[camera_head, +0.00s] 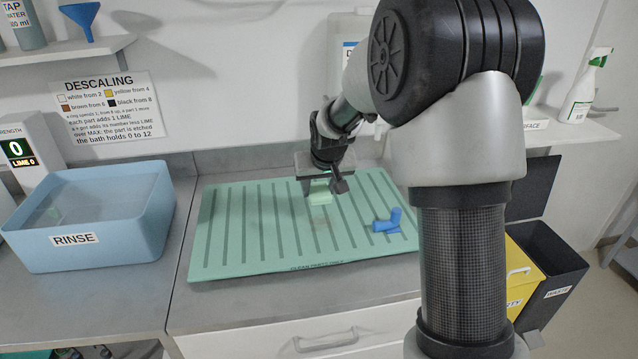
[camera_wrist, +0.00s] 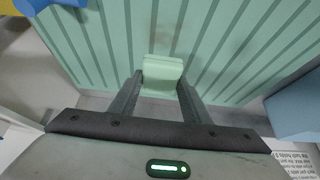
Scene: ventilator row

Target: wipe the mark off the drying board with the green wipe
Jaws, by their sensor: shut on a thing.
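The green drying board (camera_head: 228,230) lies on the grey counter, ribbed with dark grooves. A faint brownish mark (camera_head: 320,236) shows near its middle; in the wrist view a dim smudge (camera_wrist: 173,45) lies just beyond the wipe. My gripper (camera_head: 319,190) is over the middle of the board, pointing down. It is shut on the pale green wipe (camera_head: 321,198), a small folded block, which also shows between my fingers in the wrist view (camera_wrist: 162,72). The wipe seems a little above the board, but I cannot tell the exact gap.
A blue elbow-shaped part (camera_head: 388,221) lies on the board, right of the wipe. A blue RINSE tub (camera_head: 110,245) stands left of the board. A white container (camera_head: 344,40) stands behind. Yellow (camera_head: 522,280) and dark bins (camera_head: 560,265) are at the right.

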